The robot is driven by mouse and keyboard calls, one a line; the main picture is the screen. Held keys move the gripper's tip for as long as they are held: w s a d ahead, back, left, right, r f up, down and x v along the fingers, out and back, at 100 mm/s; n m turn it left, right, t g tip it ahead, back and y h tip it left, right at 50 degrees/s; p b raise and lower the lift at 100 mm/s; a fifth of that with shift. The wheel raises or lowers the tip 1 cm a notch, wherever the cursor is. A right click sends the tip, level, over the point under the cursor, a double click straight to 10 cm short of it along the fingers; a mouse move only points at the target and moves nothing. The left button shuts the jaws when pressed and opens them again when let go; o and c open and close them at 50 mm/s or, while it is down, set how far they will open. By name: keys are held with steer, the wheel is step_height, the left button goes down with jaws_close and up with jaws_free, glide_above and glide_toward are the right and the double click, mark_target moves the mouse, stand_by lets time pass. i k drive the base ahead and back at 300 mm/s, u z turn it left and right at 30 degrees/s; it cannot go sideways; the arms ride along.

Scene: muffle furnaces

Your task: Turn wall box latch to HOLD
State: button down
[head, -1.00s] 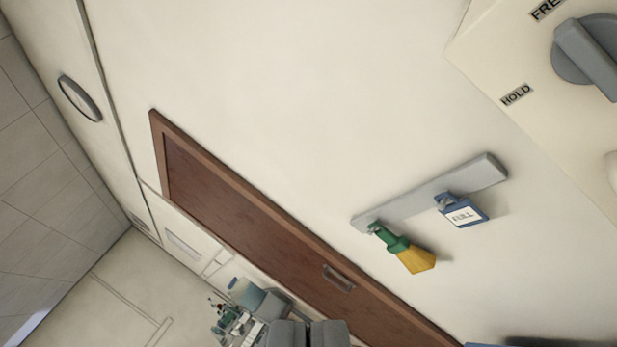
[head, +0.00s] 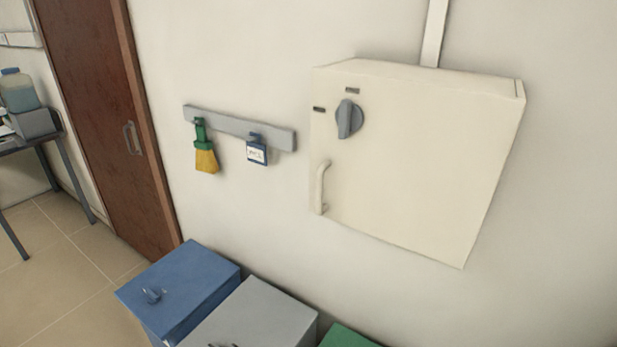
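The wall box (head: 420,160) is a cream cabinet on the wall, right of centre, with its door shut. Its latch is a round grey knob (head: 348,119) with a raised bar, at the door's upper left. The bar stands close to upright, in line with the small dark label above it (head: 352,90). A second label (head: 319,109) is to the knob's left. Both are too small to read now; the earlier frame shows FREE above and HOLD at the left. My gripper is not in view, and nothing touches the knob.
A curved handle (head: 321,188) projects from the door below the knob. Blue (head: 185,285), grey (head: 255,318) and green (head: 345,337) bins stand below.

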mark_target(349, 117)
steer(key=z, duration=0.05)
steer(key=k, duration=0.65)
steer(key=z, duration=0.45)
steer(key=i, duration=1.35)
steer(key=u, duration=0.5)
